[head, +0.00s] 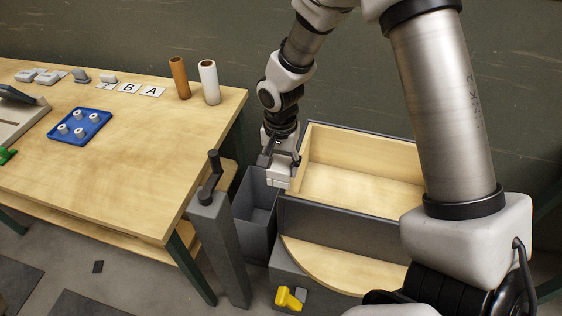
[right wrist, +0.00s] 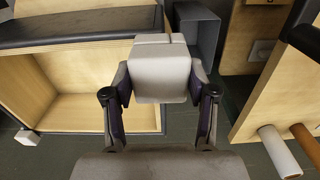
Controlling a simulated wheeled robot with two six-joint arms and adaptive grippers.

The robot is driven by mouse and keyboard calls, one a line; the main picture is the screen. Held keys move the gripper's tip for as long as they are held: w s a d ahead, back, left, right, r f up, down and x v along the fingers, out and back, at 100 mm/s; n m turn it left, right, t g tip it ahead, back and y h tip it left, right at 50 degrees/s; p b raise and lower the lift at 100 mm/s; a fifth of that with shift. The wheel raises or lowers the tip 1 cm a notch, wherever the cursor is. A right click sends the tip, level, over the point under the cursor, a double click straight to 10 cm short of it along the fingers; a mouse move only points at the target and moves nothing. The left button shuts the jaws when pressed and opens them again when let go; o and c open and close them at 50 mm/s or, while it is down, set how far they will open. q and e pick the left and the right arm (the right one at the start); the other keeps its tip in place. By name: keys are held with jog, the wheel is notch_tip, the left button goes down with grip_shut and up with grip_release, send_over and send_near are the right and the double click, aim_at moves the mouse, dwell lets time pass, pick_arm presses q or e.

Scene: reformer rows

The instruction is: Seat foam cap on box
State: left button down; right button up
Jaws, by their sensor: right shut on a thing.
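My right gripper (head: 278,158) reaches down from above at the near left corner of the open wooden box (head: 360,205). It is shut on a pale grey-white block with a groove, which looks like the foam cap (right wrist: 160,75); the block also shows in the head view (head: 279,182). In the right wrist view the block sits between both fingers, with the wooden box (right wrist: 75,105) to its left. I cannot tell whether the block touches the box rim. The box looks empty inside. My left gripper is not in view.
A dark grey bin (head: 257,205) stands just left of the box. A grey post with a crank (head: 215,215) stands between it and the wooden table (head: 150,130). Orange (head: 180,78) and white rolls (head: 209,82) stand on the table. A small white piece (right wrist: 27,138) shows by the box's corner.

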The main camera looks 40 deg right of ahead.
jog(key=b, duration=0.3)
send_over(281, 195)
notch_tip(281, 195, down, 4)
jog(key=shift+s+f, duration=0.1)
jog(key=shift+w+f, duration=0.2)
jog(key=shift+f, duration=0.35)
jog(key=shift+s+r, duration=0.1)
dwell(0.9)
jog(key=shift+f+b, duration=1.35)
jog(key=shift+f, duration=0.65)
jog(key=o, duration=1)
jog(key=shift+r, duration=0.15)
